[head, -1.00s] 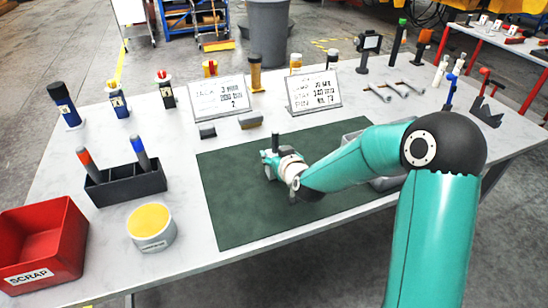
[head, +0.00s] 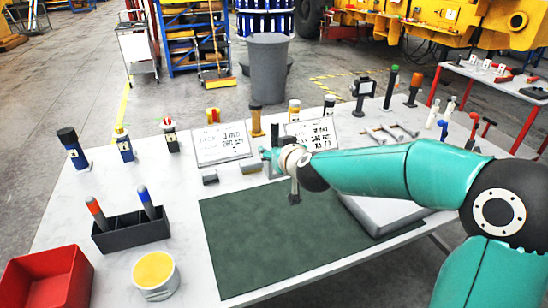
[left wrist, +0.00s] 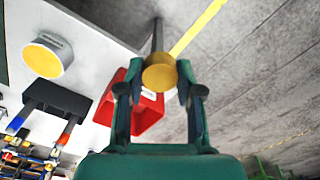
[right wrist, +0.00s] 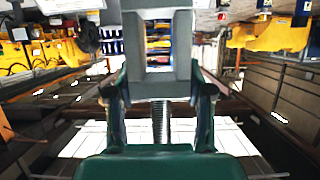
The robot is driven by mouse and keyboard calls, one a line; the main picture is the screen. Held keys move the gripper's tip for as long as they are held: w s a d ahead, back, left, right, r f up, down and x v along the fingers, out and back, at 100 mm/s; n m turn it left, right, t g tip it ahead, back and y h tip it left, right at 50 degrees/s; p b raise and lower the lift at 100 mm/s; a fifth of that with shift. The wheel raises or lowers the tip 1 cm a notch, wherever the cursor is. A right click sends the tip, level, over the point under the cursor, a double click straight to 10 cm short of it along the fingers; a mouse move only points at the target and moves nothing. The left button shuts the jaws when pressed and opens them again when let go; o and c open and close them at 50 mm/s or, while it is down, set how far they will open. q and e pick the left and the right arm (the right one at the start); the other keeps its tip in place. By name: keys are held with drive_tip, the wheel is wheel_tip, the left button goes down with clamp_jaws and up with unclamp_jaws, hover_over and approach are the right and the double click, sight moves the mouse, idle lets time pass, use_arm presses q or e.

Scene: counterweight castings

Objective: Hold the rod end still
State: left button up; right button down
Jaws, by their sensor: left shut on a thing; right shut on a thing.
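In the left wrist view my left gripper (left wrist: 160,88) is shut on a round yellow end piece (left wrist: 160,73), with a thin dark rod (left wrist: 157,35) reaching away beyond it. In the right wrist view my right gripper (right wrist: 160,92) is shut on a grey block-like piece with a rectangular opening (right wrist: 159,88). A threaded rod (right wrist: 160,125) shows between the fingers, below the block. In the head view my right gripper (head: 273,160) is at the back edge of the green mat (head: 260,240). My left gripper is outside the head view.
The red scrap bin (head: 45,285), a yellow-topped tin (head: 155,275) and a black holder (head: 130,230) stand at left. Two sign boards (head: 222,145) and several bottles line the back. A grey tray (head: 385,215) lies under my right arm. The mat is bare.

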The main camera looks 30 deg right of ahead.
drive_tip(key=shift+r, duration=0.4)
drive_tip(key=c, duration=1.2)
unclamp_jaws()
clamp_jaws()
drive_tip(key=shift+f, duration=0.1)
